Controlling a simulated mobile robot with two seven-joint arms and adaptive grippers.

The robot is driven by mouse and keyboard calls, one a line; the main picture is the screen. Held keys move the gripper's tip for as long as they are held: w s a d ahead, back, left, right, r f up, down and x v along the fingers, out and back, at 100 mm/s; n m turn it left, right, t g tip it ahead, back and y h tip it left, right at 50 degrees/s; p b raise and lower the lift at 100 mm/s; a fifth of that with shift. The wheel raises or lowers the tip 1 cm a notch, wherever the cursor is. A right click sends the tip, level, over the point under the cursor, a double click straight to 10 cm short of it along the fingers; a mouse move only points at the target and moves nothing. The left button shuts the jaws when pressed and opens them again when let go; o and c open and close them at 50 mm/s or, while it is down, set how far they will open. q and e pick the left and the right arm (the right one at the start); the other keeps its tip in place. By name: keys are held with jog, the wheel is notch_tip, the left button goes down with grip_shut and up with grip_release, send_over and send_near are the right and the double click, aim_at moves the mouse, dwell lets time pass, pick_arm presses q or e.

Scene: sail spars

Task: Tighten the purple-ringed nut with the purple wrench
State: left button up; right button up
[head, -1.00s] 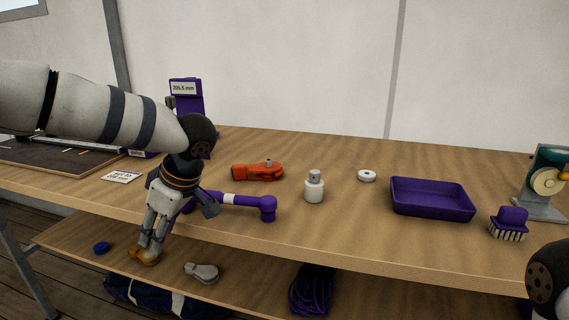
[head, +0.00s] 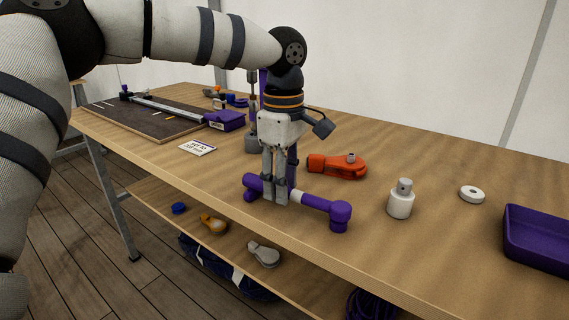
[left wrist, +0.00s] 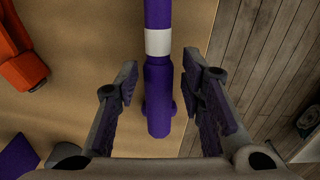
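The purple wrench (head: 312,201), a bar with a white band and thicker ends, lies on the bench near its front edge. My left gripper (head: 275,195) points down at its handle. In the left wrist view the open fingers (left wrist: 160,82) stand on either side of the purple handle (left wrist: 159,97), with a gap on both sides. The white band (left wrist: 158,42) is just beyond the fingertips. I cannot make out the purple-ringed nut. The dark board (head: 140,121) at the back left carries a pale spar (head: 170,107) with a purple end fitting (head: 226,119). My right gripper is out of view.
An orange tool (head: 338,167) lies behind the wrench. A white bottle-like piece (head: 401,201), a white ring (head: 472,194) and a purple tray (head: 537,240) are to the right. A label card (head: 198,148) lies left. Loose parts sit on the lower shelf.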

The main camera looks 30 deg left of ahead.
pick_arm(q)
jog(key=shift+f, duration=0.25)
jog(key=shift+c, duration=0.8)
jog(key=shift+w, duration=0.1)
grip_shut()
jog(key=shift+r+p, duration=0.4)
jog(key=shift+r, duration=2.6)
